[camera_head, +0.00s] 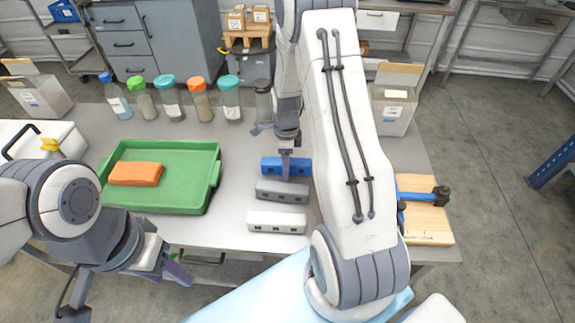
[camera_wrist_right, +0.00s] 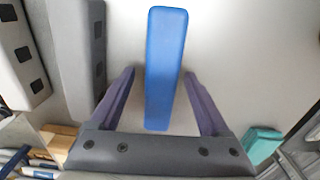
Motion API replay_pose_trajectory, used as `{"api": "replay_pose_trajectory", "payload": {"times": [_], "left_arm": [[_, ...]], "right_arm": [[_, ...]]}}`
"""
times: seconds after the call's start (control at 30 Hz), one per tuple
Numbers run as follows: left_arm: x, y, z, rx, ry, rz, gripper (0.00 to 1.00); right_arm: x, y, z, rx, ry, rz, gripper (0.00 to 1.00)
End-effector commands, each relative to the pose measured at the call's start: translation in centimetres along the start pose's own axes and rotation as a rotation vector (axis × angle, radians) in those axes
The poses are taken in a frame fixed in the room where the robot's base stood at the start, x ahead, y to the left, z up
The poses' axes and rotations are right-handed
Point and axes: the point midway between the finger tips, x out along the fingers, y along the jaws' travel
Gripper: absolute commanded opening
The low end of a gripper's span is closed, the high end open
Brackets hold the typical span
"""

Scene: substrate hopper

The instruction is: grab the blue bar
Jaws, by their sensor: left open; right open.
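The blue bar (camera_head: 301,168) lies on the table as the farthest of three bars in the head view. In the right wrist view the blue bar (camera_wrist_right: 165,65) runs lengthwise, its near end between the two purple fingers. My right gripper (camera_head: 285,156) reaches down over the bar. In the wrist view the right gripper (camera_wrist_right: 157,85) is open, with a gap on each side of the bar. My left gripper (camera_head: 180,272) is open and empty at the table's near left edge, away from the bar.
A grey bar (camera_head: 281,191) and a white bar (camera_head: 277,222) lie nearer than the blue one. A green tray (camera_head: 200,195) with an orange block (camera_head: 136,174) is left. Several bottles (camera_head: 196,98) stand behind. A hammer (camera_head: 420,196) lies on a wooden board (camera_head: 428,228) at right.

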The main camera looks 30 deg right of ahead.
Motion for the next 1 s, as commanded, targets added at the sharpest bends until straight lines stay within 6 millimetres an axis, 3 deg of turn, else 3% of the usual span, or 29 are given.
{"api": "replay_pose_trajectory", "payload": {"times": [0.07, 0.27, 0.3, 0.67, 0.93, 1.0], "left_arm": [[0.0, 0.0, 0.0, 0.000, 0.000, 0.000, 0.50], [0.0, 0.0, 0.0, 0.000, 0.000, 0.000, 0.50], [0.0, 0.0, 0.0, 0.000, 0.000, 0.000, 0.50], [0.0, 0.0, 0.0, 0.000, 0.000, 0.000, 0.50], [0.4, 0.0, 0.0, 0.000, 0.000, 0.000, 0.50], [0.6, 0.0, 0.0, 0.000, 0.000, 0.000, 0.50]], "right_arm": [[0.0, 0.0, 0.0, 0.000, 0.000, 0.000, 0.80], [0.0, 0.0, 0.0, 0.000, 0.000, 0.000, 0.04], [0.0, 0.0, 0.0, 0.000, 0.000, 0.000, 0.00], [-0.5, -0.1, 0.0, 0.000, 0.000, -0.001, 0.00], [-4.1, -0.2, 0.0, 0.000, -0.002, -0.007, 0.00], [-5.0, 1.0, -0.6, 0.001, -0.001, -0.003, 0.00]]}}
